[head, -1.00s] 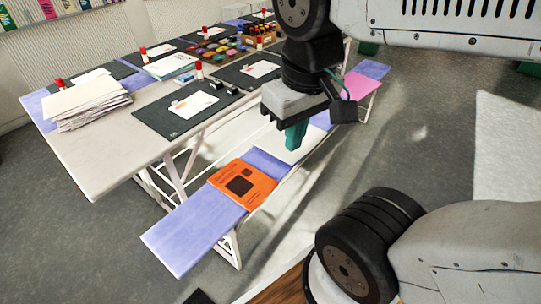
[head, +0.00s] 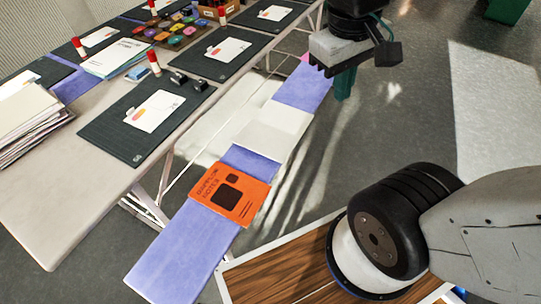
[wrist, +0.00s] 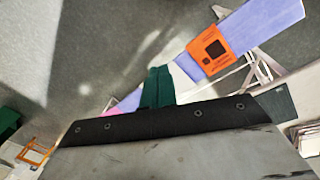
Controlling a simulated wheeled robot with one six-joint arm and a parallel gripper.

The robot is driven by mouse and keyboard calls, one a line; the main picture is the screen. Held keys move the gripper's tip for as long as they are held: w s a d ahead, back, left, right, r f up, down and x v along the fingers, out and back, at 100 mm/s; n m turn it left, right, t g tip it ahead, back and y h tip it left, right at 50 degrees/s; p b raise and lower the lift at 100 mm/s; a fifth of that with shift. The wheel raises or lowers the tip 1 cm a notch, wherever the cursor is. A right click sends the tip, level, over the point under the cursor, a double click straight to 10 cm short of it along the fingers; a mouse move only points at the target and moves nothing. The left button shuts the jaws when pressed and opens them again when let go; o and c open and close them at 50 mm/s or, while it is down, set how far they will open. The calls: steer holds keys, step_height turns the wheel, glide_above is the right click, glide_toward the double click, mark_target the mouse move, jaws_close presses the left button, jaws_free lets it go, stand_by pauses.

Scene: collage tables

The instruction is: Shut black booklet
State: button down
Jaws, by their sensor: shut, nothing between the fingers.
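I cannot pick out a black booklet in either current view. An orange booklet (head: 231,194) with dark squares on its cover lies flat on the purple bench (head: 185,250); it also shows in the wrist view (wrist: 211,50). Beside it on the bench lies a wide white paper thing (head: 273,130); I cannot tell whether it is an open booklet. My gripper (head: 343,88) has green fingers, pressed together and empty. It hangs above the floor side of the bench, apart from everything. In the wrist view the fingers (wrist: 158,85) cover part of the bench's far stretch.
The long table (head: 60,200) stands left of the bench, with dark mats (head: 120,140), white cards, glue sticks, colour pots (head: 170,30) and a paper stack (head: 25,120). Open grey floor (head: 420,130) lies to the right. A green thing (head: 507,10) stands at the far right.

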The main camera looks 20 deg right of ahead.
steer(key=w+d+f+n+g+h, duration=0.2)
steer(key=w+f+n+h, duration=0.4)
steer(key=w, duration=0.7)
steer(key=n+t+h, duration=0.4)
steer(key=n+t, duration=0.2)
steer(key=n, duration=0.6)
glide_above(265, 165)
steer(key=s+a, duration=0.3)
step_height(265, 165, down, 29)
steer(key=a+f+n+t, duration=0.1)
steer(key=f+n, duration=0.1)
steer(key=f, duration=0.4)
steer(key=s+a+f+n+t+y, duration=0.1)
steer(key=f+n, duration=0.1)
steer(key=f, duration=0.4)
steer(key=s+a+f+n+t, duration=0.1)
steer(key=a+f+n, duration=0.1)
steer(key=f, duration=0.4)
steer(key=shift+f+y, duration=0.25)
steer(key=shift+y, duration=0.15)
steer(key=shift+w+d+f, duration=0.1)
steer(key=shift+d+f, duration=0.05)
steer(key=shift+f, duration=0.15)
steer(key=x, duration=0.9)
steer(key=shift+w+d, duration=0.1)
steer(key=shift+d, duration=0.15)
steer(key=shift+a+r, duration=0.1)
